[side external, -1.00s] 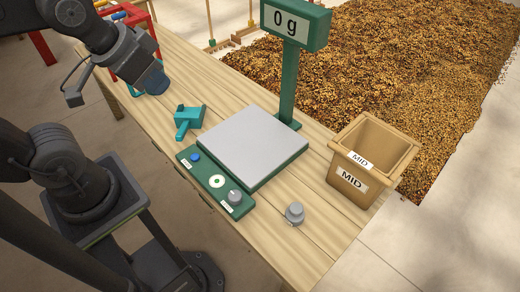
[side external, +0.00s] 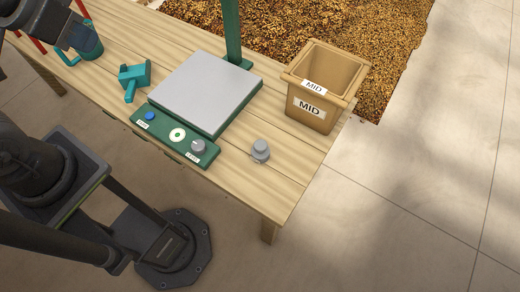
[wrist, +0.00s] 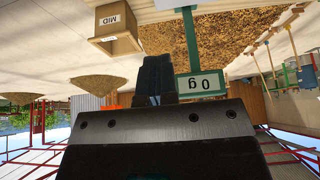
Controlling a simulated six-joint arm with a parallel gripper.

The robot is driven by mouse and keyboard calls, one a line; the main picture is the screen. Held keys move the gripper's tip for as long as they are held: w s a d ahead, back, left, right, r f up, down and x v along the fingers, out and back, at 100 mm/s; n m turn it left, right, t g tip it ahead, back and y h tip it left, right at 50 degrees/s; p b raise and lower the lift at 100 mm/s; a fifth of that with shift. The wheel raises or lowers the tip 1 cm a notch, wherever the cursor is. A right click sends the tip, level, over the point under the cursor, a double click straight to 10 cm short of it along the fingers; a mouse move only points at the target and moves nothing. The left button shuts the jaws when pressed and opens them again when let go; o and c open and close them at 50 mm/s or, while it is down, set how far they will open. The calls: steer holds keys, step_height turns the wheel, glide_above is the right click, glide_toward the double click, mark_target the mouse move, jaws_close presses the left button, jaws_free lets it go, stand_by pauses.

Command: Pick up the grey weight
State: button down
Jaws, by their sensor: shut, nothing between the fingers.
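The grey weight (side external: 260,150) is a small knobbed cylinder. It stands upright on the wooden table near the front right corner, right of the scale and apart from it. In the wrist view, my gripper (wrist: 156,75) has its dark fingers together and empty, with the weight not visible there.
The scale (side external: 208,88) has an empty plate; its display (wrist: 201,85) reads 0 g. A tan MID bin (side external: 322,85) stands behind the weight. A teal scoop (side external: 134,78) and a teal mug (side external: 90,42) are left of the scale. The table (side external: 270,200) is clear around the weight.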

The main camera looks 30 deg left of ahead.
steer(key=c, duration=1.8)
jaws_free()
steer(key=o, duration=1.6)
steer(key=shift+o, duration=0.2)
